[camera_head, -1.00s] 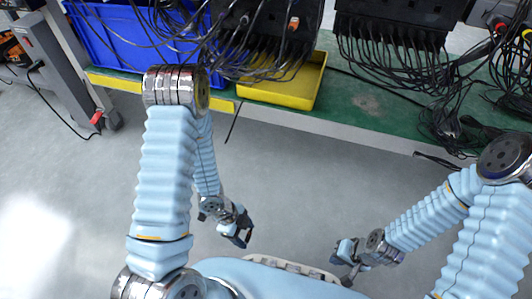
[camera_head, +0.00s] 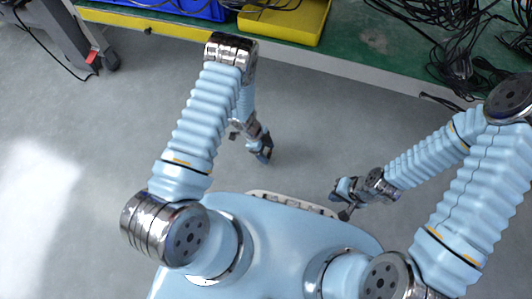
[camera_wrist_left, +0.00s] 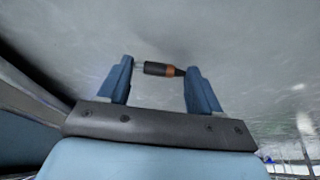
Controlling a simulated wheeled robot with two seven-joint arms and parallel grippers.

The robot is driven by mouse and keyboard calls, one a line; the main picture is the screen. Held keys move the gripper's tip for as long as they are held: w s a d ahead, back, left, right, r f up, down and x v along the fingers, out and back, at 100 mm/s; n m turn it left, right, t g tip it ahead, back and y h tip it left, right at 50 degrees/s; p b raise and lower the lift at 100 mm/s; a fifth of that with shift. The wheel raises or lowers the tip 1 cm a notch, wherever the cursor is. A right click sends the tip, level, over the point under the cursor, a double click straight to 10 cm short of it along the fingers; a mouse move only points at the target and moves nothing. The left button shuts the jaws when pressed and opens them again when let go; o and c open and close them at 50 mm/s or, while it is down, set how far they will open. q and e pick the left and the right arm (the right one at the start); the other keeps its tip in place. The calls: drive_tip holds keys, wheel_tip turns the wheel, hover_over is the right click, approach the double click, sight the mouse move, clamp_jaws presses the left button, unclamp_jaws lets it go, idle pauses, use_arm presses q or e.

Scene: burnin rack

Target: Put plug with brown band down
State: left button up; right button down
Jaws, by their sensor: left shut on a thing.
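The plug with the brown band (camera_wrist_left: 156,69) is a small dark cylinder with a brown ring near one end and a pale tip. In the left wrist view it lies crosswise between the two blue fingers of my left gripper (camera_wrist_left: 160,72), which are shut on it. In the head view my left gripper (camera_head: 262,152) hangs over the grey floor, short of the bench, and the plug cannot be made out there. My right gripper (camera_head: 343,198) is low in front of my body, away from the bench. Its finger opening is too small to tell.
A green bench top (camera_head: 375,48) runs along the top of the head view. A yellow tray (camera_head: 285,22), a blue bin (camera_head: 190,7) and tangled black cables (camera_head: 465,60) are on it. Grey floor lies between the bench and my body.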

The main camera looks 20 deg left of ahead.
use_arm(q)
drive_tip(key=shift+f, duration=0.7)
drive_tip(key=shift+f, duration=0.2)
drive_tip(key=o, duration=1.1)
drive_tip(key=shift+o, duration=0.2)
drive_tip(key=shift+r, duration=0.1)
